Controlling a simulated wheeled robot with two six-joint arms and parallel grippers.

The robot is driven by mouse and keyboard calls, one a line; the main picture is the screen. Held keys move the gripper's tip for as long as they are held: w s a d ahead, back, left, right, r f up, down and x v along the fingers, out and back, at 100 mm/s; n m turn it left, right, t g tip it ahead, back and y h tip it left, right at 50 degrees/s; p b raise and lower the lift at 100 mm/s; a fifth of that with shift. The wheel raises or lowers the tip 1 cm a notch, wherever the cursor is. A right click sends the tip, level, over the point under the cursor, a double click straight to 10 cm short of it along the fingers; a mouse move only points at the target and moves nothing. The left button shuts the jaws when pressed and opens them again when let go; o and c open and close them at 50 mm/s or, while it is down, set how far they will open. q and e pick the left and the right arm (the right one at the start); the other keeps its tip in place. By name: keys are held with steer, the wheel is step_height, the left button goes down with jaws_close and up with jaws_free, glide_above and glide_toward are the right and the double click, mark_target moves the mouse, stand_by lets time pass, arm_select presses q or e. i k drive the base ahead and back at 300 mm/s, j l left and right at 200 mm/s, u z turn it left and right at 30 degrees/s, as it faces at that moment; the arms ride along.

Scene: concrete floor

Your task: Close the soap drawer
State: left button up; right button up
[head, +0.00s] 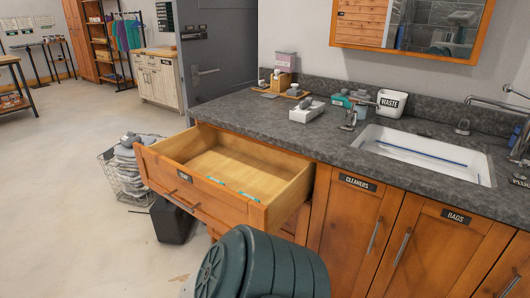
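The soap drawer (224,206) is pulled well out of the wooden counter unit at the left end of the counter. Its front carries a small dark label and a long bar handle (181,201). The inside is pale wood and looks mostly empty, with small teal marks or items along the inner side of the front. Neither of my grippers shows in the head view, and nothing is seen touching the drawer.
A dark green ribbed, rounded object (275,262) stands close in front of the drawer's right corner. The grey countertop (260,118) holds a sink (425,152). Open floor lies left.

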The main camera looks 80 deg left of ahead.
mark_target(177, 167)
steer(key=u, duration=1.6)
steer(key=l+u, duration=0.15)
steer(key=u, duration=0.35)
steer(key=i+l+u, duration=0.1)
steer(key=u, duration=0.4)
steer(key=l+u, duration=0.25)
steer(key=u, duration=0.2)
steer(key=l+u, duration=0.2)
steer(key=u, duration=0.3)
